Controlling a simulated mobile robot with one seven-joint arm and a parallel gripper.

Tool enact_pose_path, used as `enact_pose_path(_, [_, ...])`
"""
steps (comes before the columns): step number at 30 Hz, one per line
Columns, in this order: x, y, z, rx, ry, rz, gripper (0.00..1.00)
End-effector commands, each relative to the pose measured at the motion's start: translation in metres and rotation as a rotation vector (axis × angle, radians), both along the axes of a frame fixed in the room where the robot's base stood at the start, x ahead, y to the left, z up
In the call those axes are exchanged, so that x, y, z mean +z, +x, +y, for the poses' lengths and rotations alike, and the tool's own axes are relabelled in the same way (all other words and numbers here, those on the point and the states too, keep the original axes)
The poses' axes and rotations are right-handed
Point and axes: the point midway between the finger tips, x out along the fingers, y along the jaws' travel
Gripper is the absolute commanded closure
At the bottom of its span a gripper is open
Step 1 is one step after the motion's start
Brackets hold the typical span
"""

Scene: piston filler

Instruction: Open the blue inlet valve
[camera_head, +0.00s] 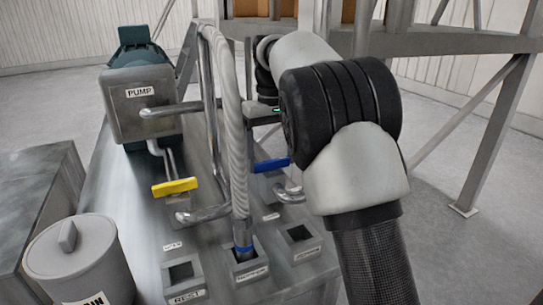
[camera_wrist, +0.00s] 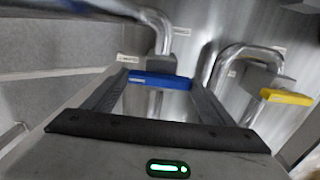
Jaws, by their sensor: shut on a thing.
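The blue inlet valve's handle (camera_wrist: 160,81) lies between the fingertips of my gripper (camera_wrist: 163,84) in the wrist view. My gripper is shut on this blue handle, with one finger at each end of it. In the head view the blue handle (camera_head: 272,165) sits on its pipe, just left of my arm and behind the ribbed hose. The fingers are hard to make out there. The valve body under the handle is mostly hidden.
A ribbed hose (camera_head: 230,120) runs down into a labelled socket. The pump (camera_head: 140,100) is behind, and a grey lidded container (camera_head: 80,265) is at front left.

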Motion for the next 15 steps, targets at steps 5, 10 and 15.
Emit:
enact_pose_path(5, [0.0026, -0.0005, 0.0001, -0.050, 0.000, 0.002, 0.44])
enact_pose_path(10, [0.0046, -0.0004, -0.0002, -0.153, 0.000, 0.003, 0.44])
enact_pose_path(15, [0.0054, -0.0003, -0.0001, -0.299, 0.000, 0.002, 0.44])
